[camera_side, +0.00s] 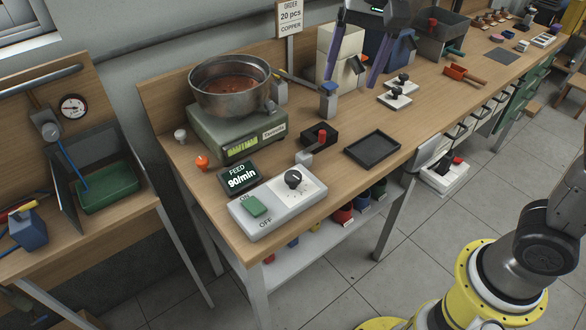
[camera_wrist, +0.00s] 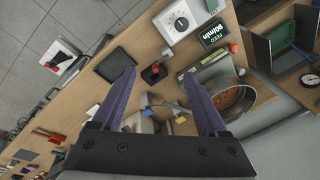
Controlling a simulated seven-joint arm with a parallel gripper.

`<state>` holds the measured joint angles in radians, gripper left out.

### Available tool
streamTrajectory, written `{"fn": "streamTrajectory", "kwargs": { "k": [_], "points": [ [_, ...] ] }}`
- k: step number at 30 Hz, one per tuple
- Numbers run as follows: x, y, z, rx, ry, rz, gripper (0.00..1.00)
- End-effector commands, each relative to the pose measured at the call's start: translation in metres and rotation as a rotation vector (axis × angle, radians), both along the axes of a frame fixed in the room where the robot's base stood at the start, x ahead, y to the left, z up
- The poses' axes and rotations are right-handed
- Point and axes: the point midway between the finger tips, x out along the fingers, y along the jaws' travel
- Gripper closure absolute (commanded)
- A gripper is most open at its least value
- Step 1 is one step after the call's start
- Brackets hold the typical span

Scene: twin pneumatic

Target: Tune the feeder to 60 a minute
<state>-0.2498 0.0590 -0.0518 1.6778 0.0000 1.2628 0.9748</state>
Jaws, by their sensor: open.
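The feeder's round metal bowl (camera_side: 230,85) sits on a green-grey base (camera_side: 238,135) at the back left of the bench and holds brown-orange pieces. A small display (camera_side: 240,178) in front of it reads FEED 90/min. The knob (camera_wrist: 182,22) also shows at the top of the wrist view. My gripper (camera_wrist: 165,100) has its two purple fingers apart with nothing between them. In the side view it hangs over the back middle of the bench, away from the knob.
A black tray (camera_side: 373,148) and a red button on a black box (camera_side: 320,137) lie right of the control box. An orange knob (camera_side: 202,162) stands left of the display. A sign (camera_side: 290,17) reads ORDER 20 pcs COPPER. Bins stand behind my gripper.

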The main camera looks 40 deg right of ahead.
Motion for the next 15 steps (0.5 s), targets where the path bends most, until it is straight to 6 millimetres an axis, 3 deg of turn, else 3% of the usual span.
{"fn": "streamTrajectory", "kwargs": {
  "k": [3, 6, 10, 15],
  "points": [
    [0.032, 0.033, -0.027, -0.014, 0.071, 0.021, 0.24],
    [0.048, 0.055, -0.05, -0.029, 0.112, 0.057, 0.24],
    [0.054, 0.073, -0.076, -0.048, 0.16, 0.091, 0.24],
    [0.052, 0.083, -0.092, -0.059, 0.187, 0.114, 0.24]
  ]
}}
